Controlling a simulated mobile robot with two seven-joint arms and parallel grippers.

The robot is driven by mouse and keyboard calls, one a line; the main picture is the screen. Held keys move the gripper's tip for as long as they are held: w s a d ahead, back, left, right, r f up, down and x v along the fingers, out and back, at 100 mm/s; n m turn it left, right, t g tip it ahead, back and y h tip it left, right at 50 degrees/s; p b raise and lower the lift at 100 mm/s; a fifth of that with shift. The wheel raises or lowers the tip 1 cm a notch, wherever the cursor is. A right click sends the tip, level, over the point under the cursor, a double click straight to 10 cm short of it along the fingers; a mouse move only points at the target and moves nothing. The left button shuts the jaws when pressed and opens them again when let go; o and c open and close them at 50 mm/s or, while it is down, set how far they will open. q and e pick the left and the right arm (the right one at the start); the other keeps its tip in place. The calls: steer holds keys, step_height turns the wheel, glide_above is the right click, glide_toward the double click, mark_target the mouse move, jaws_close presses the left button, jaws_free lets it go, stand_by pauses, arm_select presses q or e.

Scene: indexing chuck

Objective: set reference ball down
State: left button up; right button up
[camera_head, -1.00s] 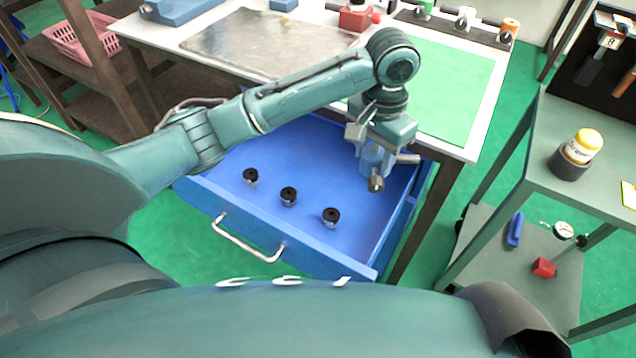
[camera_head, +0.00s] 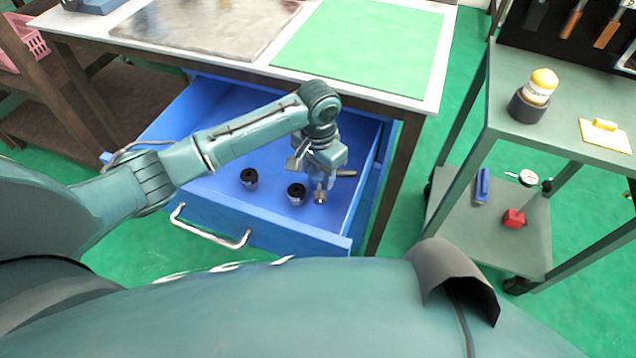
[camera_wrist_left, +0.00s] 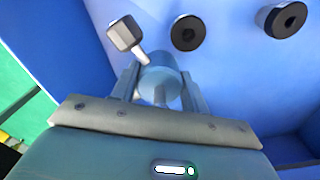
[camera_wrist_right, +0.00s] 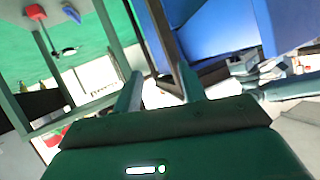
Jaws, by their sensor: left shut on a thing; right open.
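My left gripper (camera_head: 322,174) is inside the open blue drawer, shut on a blue-grey cylindrical piece (camera_wrist_left: 160,82) with a grey metal knob on a thin stem. I take this for the reference ball, though no clear ball shape shows. In the head view the knob (camera_head: 320,198) hangs low, just right of a black-topped holder (camera_head: 296,194). Another such holder (camera_head: 249,178) stands to its left. The left wrist view also shows two holders (camera_wrist_left: 187,33). Whether the piece touches the drawer floor I cannot tell. My right gripper (camera_wrist_right: 160,92) is open and empty, away from the drawer.
The drawer (camera_head: 225,200) has raised walls and a front handle (camera_head: 208,232). The workbench with a green mat (camera_head: 362,45) lies above it. Green floor is clear between drawer and cart.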

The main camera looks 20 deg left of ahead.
arm_select(q)
steer(key=shift+f+b, duration=0.35)
steer(key=shift+f, duration=1.75)
steer(key=shift+f, duration=0.15)
steer(key=o, duration=1.3)
steer(key=shift+c, duration=0.2)
step_height(320, 180, up, 12)
steer(key=shift+r+p, duration=0.15)
steer(key=shift+p, duration=0.95)
steer(key=shift+d, duration=0.1)
